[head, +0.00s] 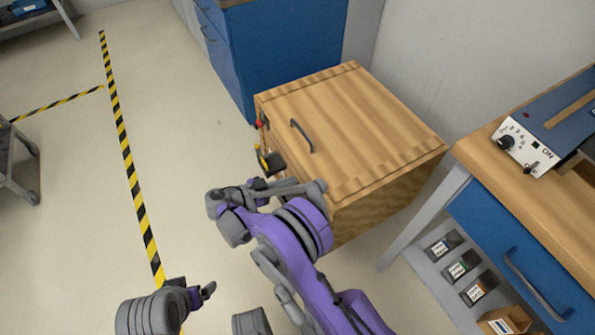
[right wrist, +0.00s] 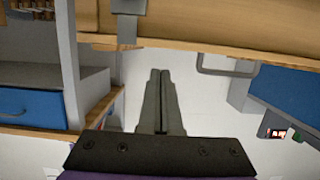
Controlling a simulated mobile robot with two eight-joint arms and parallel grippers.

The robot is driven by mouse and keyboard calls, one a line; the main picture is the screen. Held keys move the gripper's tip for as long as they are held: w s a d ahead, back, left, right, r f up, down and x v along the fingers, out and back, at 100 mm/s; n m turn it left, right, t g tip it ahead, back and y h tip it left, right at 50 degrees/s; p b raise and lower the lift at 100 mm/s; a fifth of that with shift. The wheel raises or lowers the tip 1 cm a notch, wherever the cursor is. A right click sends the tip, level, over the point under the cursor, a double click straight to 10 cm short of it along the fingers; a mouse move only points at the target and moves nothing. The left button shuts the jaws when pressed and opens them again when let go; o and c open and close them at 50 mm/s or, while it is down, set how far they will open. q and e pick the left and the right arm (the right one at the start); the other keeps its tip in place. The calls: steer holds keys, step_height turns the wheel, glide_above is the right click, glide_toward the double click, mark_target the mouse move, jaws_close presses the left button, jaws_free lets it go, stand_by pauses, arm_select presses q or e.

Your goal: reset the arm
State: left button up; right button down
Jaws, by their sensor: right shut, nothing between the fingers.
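My right arm (head: 292,235), purple and grey, reaches up from the bottom of the head view and is bent in front of the wooden cart. In the right wrist view my right gripper (right wrist: 160,73) is shut and empty. Its two dark fingers lie side by side over the pale floor, clear of the furniture around it. In the head view the fingers of this gripper cannot be clearly made out. Part of my left arm (head: 150,315) shows at the bottom left of the head view; I cannot make out its gripper fingers.
The wooden cart (head: 375,130) has a closed lid with a dark handle, and tools hang on its left side. A blue cabinet (head: 290,50) stands behind it. A workbench (head: 560,205) with small boxes on its lower shelf is at right. Floor at left is open.

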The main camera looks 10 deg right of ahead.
steer(key=shift+s+a+f, duration=0.1)
steer(key=shift+a+f, duration=0.2)
steer(key=shift+f, duration=0.05)
steer(key=s+d+r+n+g+y, duration=0.2)
steer(key=s+d+r+n+y, duration=0.6)
steer(key=d+r, duration=0.25)
steer(key=s+a+r+n+t+y, duration=0.15)
steer(key=s+n+y, duration=0.55)
steer(key=s, duration=1.4)
arm_select(q)
step_height(320, 180, up, 26)
steer(key=w+t+p, duration=0.1)
steer(key=p, duration=2.2)
arm_select(e)
step_height(320, 180, up, 26)
steer(key=w+t, duration=0.1)
steer(key=shift+w+t, duration=0.25)
steer(key=shift+t, duration=0.1)
